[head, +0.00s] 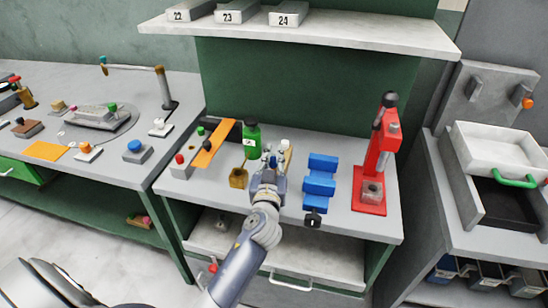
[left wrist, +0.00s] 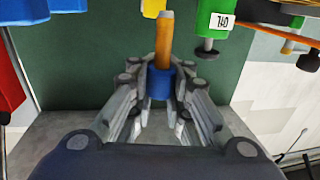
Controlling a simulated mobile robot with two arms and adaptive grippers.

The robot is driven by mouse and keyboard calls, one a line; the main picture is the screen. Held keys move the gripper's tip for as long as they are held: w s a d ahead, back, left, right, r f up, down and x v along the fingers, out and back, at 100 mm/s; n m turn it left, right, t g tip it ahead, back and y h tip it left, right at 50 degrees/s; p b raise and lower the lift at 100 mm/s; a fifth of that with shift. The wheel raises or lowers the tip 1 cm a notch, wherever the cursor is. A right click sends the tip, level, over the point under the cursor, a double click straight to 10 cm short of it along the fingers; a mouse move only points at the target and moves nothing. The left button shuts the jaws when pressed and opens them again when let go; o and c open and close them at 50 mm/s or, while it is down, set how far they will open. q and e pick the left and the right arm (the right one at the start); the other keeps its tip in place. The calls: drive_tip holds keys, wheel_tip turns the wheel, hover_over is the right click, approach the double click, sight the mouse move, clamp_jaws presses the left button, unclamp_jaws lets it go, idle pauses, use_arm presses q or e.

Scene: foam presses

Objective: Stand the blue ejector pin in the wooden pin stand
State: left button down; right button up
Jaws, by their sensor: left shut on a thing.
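My left gripper (head: 270,161) is over the front middle of the bench, shut on the blue ejector pin. In the left wrist view the gripper (left wrist: 162,88) has its fingers on both sides of the pin's blue part (left wrist: 159,84). A brass-coloured shaft (left wrist: 165,40) runs on from the blue part, clear of the fingers. In the head view the fingers mostly hide the pin. A small wooden block with a dark opening (head: 238,178), which looks like the pin stand, sits on the bench just left of the gripper, apart from it. My right gripper is not in view.
A green bottle (head: 251,141) stands behind the wooden block. A white-capped item (head: 286,147) is just behind the gripper. A blue ribbed fixture (head: 320,175) and a red press (head: 370,190) stand to the right. A shelf (head: 300,31) overhangs the back.

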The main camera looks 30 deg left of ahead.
use_arm(q)
drive_tip(key=shift+f, duration=0.3)
idle(0.5)
drive_tip(key=shift+b, duration=0.6)
idle(0.9)
drive_tip(key=shift+f+b, duration=2.5)
drive_tip(key=shift+b, duration=0.1)
drive_tip(key=c, duration=1.4)
unclamp_jaws()
wheel_tip(320, 180, up, 10)
